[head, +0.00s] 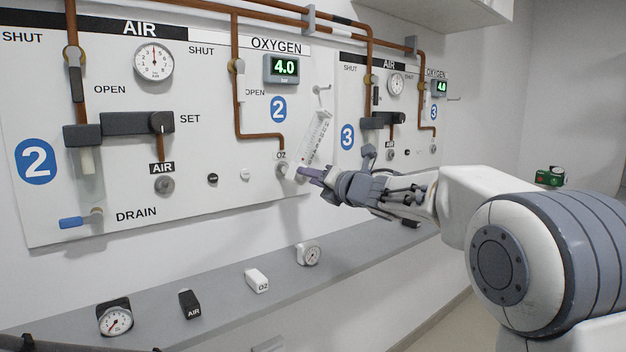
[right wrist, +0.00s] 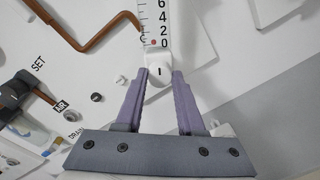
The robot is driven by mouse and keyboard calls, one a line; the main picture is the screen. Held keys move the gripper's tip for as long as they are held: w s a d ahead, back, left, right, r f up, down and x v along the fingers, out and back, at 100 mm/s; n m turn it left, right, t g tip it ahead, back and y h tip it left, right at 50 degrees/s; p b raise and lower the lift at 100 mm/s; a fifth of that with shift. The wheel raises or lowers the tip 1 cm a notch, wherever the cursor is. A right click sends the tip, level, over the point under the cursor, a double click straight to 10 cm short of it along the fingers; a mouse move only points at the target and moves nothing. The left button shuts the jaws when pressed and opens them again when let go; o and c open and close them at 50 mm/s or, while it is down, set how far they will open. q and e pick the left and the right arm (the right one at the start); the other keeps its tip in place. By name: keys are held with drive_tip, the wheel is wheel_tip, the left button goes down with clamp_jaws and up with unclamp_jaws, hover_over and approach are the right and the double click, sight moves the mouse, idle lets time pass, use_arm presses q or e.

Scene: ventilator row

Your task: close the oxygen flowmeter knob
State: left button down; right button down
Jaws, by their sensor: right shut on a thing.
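The oxygen flowmeter is a clear tilted tube (head: 316,135) with a printed scale, below and right of panel 2's oxygen display. Its scale (right wrist: 160,18) shows large in the right wrist view, with a small red ball (right wrist: 153,42) beside the 0 mark. The white flowmeter knob (right wrist: 158,72) is at the tube's lower end, with a short dark mark on its face. My right gripper (head: 303,173) is shut on the knob, one purple finger on each side in the right wrist view (right wrist: 159,82). In the head view the fingers largely hide the knob. My left gripper is not in view.
The white O2 outlet (head: 283,170) is close left of my right fingers. Panel 2's oxygen display (head: 285,69) reads 4.0. A grey shelf (head: 225,300) below carries gauges and small AIR and O2 blocks. Panel 3 (head: 352,85) stands to the right.

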drive_tip(key=shift+d, duration=0.1)
drive_tip(key=c, duration=0.5)
unclamp_jaws()
drive_tip(key=v, duration=1)
drive_tip(key=shift+s+d, duration=0.1)
drive_tip(key=shift+s, duration=0.05)
